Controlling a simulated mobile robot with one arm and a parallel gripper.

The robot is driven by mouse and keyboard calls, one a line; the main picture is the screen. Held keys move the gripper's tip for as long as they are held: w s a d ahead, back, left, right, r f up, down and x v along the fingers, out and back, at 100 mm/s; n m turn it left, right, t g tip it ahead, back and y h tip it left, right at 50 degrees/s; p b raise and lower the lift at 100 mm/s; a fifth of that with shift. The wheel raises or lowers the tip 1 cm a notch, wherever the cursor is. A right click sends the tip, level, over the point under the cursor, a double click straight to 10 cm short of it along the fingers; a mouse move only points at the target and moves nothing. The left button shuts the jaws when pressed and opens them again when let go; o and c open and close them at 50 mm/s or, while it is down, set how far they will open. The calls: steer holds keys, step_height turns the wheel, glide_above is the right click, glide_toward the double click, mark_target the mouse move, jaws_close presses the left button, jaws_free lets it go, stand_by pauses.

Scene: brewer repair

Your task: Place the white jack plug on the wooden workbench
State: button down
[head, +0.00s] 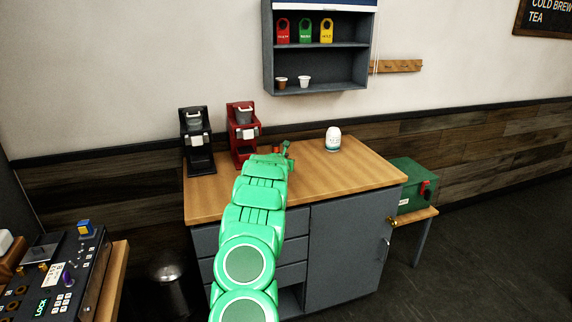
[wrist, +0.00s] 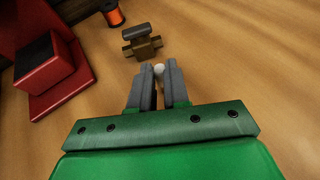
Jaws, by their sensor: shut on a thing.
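My gripper (wrist: 160,86) is shut on the white jack plug (wrist: 159,69). In the wrist view only its small, round white end shows between the fingertips; the rest is hidden. The gripper is over the wooden workbench (wrist: 232,60), and I cannot tell whether the plug touches it. In the head view the wooden workbench top (head: 345,172) sits on a grey cabinet. My green arm reaches across it toward the back, and my gripper and the plug are too small or hidden there to make out.
A brass valve-like part (wrist: 142,44) lies just beyond the fingertips, with an orange spool (wrist: 112,13) behind it. A red brewer (head: 241,135) and a black brewer (head: 197,140) stand at the back left. A white rounded object (head: 333,139) stands farther right. The bench's right part is clear.

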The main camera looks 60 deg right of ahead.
steer(key=c, duration=1.1)
jaws_free()
steer(key=shift+f, duration=0.1)
steer(key=shift+a+r, duration=0.15)
steer(key=shift+r, duration=0.1)
steer(key=shift+s+a+r, duration=0.2)
steer(key=shift+s+a, duration=0.05)
steer(key=shift+a, duration=0.25)
steer(key=shift+a+r, duration=0.3)
steer(key=shift+a, duration=0.3)
steer(key=shift+v, duration=0.95)
steer(key=v, duration=0.7)
steer(key=shift+s+a, duration=0.1)
steer(key=shift+a, duration=0.05)
